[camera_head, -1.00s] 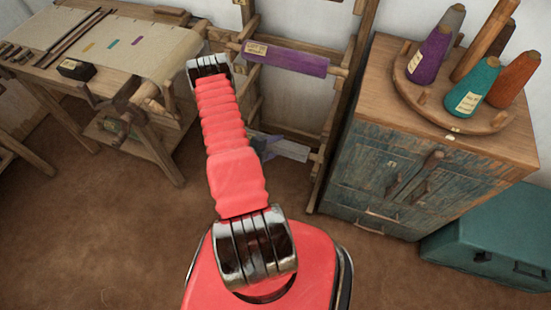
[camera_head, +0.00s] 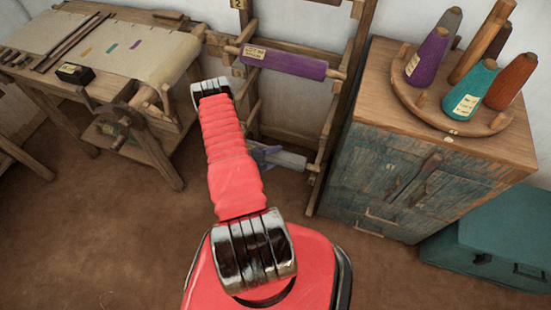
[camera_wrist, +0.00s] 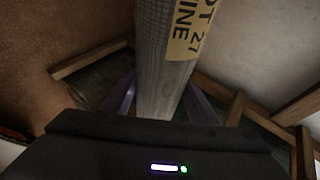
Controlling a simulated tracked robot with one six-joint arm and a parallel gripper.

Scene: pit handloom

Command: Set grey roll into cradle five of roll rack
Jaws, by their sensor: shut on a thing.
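The grey roll (camera_head: 290,160) lies low at the wooden roll rack (camera_head: 335,110) in the head view, its right end close to the rack's right post. My gripper (camera_head: 263,153) is at its left part, largely hidden behind my red arm. In the wrist view the grey roll (camera_wrist: 165,50) runs up between the purple fingers of my gripper (camera_wrist: 163,103), with a yellow label on its side. The gripper is shut on it. I cannot tell whether the roll touches a cradle, and no number for cradle five is readable.
A purple roll (camera_head: 285,63) lies higher in the rack. A loom table (camera_head: 120,70) stands left. Brown floor between is clear.

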